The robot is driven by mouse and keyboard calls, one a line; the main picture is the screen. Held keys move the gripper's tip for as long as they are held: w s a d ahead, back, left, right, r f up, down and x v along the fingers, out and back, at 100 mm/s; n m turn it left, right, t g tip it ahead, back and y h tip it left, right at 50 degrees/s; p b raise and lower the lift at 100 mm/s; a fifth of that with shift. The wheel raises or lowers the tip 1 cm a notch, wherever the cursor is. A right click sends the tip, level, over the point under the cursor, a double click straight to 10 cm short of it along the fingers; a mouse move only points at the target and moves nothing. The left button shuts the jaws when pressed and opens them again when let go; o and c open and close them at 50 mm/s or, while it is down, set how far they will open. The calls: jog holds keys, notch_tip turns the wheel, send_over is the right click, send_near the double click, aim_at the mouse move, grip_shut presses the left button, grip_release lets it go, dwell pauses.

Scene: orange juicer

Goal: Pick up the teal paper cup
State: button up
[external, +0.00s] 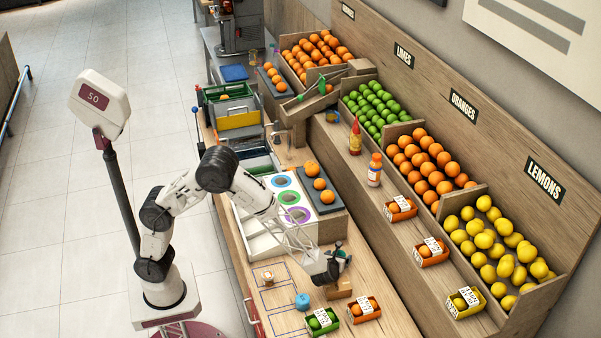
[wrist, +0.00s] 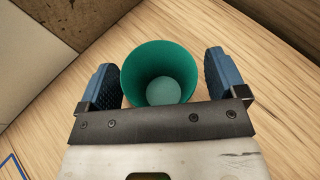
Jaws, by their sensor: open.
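The teal paper cup (wrist: 160,75) stands on the wooden counter in the wrist view, its open top facing the camera and its round inner bottom showing. My gripper (wrist: 172,84) is open, with one blue ridged finger on each side of the cup. The left finger is close to the cup's wall and the right finger is a little apart from it. The dark gripper bar hides the cup's near edge. In the external view my gripper (external: 335,264) is low over the counter's right end, and I cannot make out the cup clearly there.
A small blue object (external: 302,301), a small jar (external: 268,278) and fruit cartons (external: 322,321) are nearby on the counter. The fruit shelf (external: 400,245) rises behind. Bare wood surrounds the cup's far side.

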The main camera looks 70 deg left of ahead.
jog(key=c, duration=0.9)
jog(key=shift+r, duration=0.15)
jog(key=shift+c, duration=0.2)
jog(key=shift+r, duration=0.5)
jog(key=shift+s+r, duration=0.2)
jog(key=shift+r, duration=0.4)
jog(key=shift+s+r, duration=0.15)
jog(key=shift+r, duration=0.4)
jog(key=s+a+r, duration=0.1)
jog(key=s+a, duration=0.3)
jog(key=s, duration=1)
jog(key=shift+s+r, duration=0.2)
jog(key=shift+s, duration=0.2)
